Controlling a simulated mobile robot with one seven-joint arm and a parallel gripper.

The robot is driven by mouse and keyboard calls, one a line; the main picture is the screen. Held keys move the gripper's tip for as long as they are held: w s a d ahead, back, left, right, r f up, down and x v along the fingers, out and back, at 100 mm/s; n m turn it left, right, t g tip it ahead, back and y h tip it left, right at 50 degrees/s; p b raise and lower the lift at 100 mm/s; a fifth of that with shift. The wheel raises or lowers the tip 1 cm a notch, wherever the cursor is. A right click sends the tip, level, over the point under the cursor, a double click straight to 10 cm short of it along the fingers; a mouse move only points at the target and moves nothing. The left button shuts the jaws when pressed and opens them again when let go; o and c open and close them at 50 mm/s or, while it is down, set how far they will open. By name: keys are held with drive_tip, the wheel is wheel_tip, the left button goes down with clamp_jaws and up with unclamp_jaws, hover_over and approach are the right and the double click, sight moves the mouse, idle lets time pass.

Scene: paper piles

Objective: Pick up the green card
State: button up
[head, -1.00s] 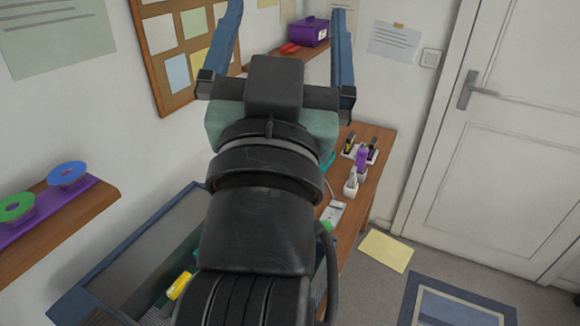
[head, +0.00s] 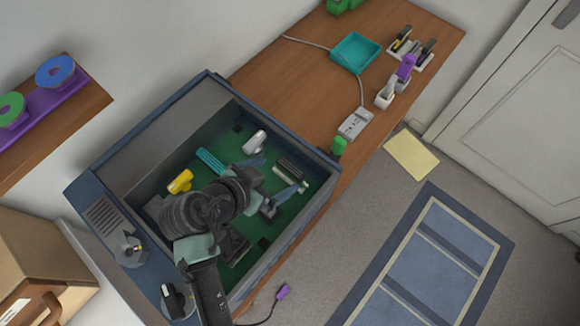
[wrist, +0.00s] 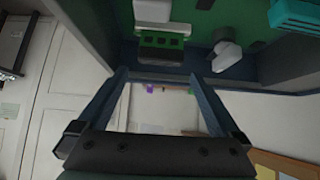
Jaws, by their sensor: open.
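I cannot make out a thing that is clearly a green card. My gripper (head: 285,173) is open and empty, low over or inside a blue-walled box (head: 330,165) with a green, dark-patched floor (head: 290,210). Its two blue fingers point toward the box's right side in the head view. In the wrist view my gripper (wrist: 162,75) has its fingers spread, with the box wall across the gap and nothing held. Just beyond lies a dark-and-green slotted piece (wrist: 160,42), its nature unclear. My arm hides part of the box floor.
In the box lie a yellow piece (head: 180,181), a teal block (head: 210,160) and a white piece (head: 255,142). The wooden desk (head: 290,75) bears a teal tray (head: 354,53), a small green item (head: 339,146) and a grey device (head: 356,123). A pale yellow sheet (head: 411,155) lies on the floor.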

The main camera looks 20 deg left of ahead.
sight(289, 169)
drive_tip(key=shift+p+x, duration=0.65)
drive_tip(key=shift+x, duration=3.35)
drive_tip(key=shift+a, duration=0.15)
drive_tip(key=c, duration=1)
